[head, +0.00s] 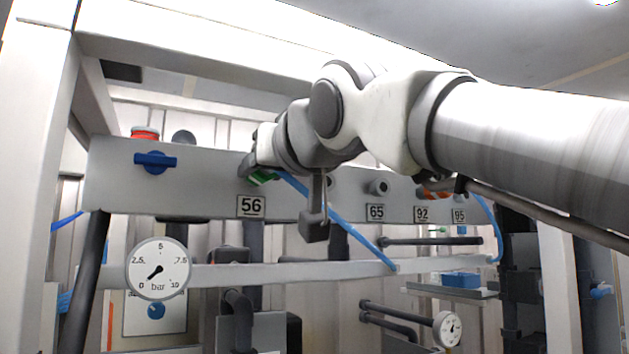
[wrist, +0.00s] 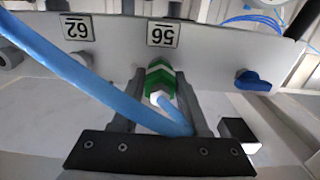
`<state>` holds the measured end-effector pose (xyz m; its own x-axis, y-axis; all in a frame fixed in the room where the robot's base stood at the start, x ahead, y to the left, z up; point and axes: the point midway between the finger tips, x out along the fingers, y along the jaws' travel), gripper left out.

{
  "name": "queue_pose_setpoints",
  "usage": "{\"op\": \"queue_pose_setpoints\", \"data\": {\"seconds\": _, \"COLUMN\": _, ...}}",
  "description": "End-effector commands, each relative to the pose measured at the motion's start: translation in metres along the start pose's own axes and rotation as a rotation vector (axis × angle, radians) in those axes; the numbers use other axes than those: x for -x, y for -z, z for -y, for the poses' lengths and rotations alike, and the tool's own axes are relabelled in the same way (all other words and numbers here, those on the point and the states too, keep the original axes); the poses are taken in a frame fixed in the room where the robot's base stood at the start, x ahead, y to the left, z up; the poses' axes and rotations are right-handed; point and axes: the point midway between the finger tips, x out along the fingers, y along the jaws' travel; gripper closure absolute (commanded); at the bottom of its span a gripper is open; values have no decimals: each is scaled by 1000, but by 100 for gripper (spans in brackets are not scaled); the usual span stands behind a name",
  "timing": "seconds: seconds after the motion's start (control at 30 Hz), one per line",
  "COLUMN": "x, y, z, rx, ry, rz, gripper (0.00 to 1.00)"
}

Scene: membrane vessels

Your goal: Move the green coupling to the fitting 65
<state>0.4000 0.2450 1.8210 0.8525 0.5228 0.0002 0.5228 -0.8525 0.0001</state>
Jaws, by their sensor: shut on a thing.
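The green coupling (wrist: 158,77) has a white end and a blue hose (wrist: 52,52). In the wrist view, which is upside down, it sits between the two grey fingers of my gripper (wrist: 160,92), shut on it. In the head view the coupling (head: 262,177) shows partly under my gripper (head: 254,168), at the panel above label 56 (head: 251,206). I cannot tell whether it is still seated on a fitting there. Fitting 65 (head: 378,187) is a bare grey stub above label 65 (head: 376,212), to the right of my gripper. Nothing is on it.
A blue valve handle (head: 155,161) is left of label 56. An orange coupling (head: 436,192) with another blue hose is near labels 92 (head: 421,214) and 95 (head: 459,215). A pressure gauge (head: 158,269) and a grey rail (head: 300,272) lie below. The blue hose hangs down across the panel.

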Motion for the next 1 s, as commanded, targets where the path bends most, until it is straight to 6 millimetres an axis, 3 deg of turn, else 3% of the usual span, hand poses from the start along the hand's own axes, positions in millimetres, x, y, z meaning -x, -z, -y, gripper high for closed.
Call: {"op": "queue_pose_setpoints", "data": {"seconds": 1.0, "x": 41, "y": 0, "z": -1, "rx": -1, "ry": -1, "rz": -1, "gripper": 100}}
